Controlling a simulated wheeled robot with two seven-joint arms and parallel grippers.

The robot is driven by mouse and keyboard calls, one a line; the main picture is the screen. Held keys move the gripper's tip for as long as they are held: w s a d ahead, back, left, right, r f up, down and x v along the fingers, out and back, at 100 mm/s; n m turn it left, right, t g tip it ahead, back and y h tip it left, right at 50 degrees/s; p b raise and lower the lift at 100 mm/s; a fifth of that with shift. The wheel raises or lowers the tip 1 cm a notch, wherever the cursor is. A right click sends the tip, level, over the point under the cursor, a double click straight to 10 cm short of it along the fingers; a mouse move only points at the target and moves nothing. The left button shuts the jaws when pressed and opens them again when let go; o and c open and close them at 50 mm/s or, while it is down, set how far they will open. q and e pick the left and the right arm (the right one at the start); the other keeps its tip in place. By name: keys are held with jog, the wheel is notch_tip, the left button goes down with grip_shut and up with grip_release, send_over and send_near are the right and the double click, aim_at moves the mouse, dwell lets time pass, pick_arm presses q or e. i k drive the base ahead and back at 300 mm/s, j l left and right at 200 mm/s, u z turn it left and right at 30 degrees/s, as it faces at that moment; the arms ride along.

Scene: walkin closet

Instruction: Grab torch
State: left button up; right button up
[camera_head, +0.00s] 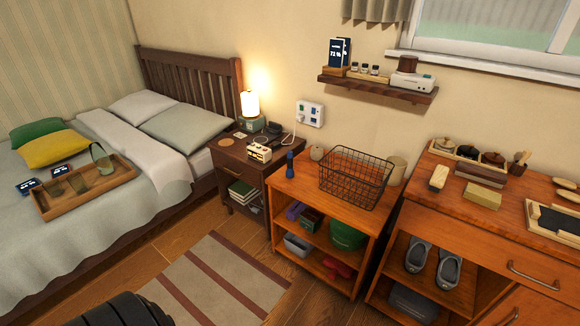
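A small dark blue upright object (290,164), which looks like the torch, stands on the top of the low orange-brown shelf unit (290,192), near its left edge. It stands apart from the wire basket (350,182) to its right. It is small in the view and its details are hard to tell. Neither of my grippers shows in the head view.
A dark nightstand (229,154) with a lit lamp (249,103) stands left of the shelf unit. A wooden dresser (480,232) stands to its right. A bed (80,245) fills the left. A striped rug (215,280) lies on the open floor in front.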

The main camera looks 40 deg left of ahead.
aim_at(289, 172)
jog(key=i+j, duration=0.35)
jog(key=j, duration=0.2)
jog(key=i+j, duration=0.4)
jog(key=j, duration=0.15)
jog(key=i+j+u, duration=0.1)
jog(key=i+j, duration=0.25)
jog(key=j, duration=0.25)
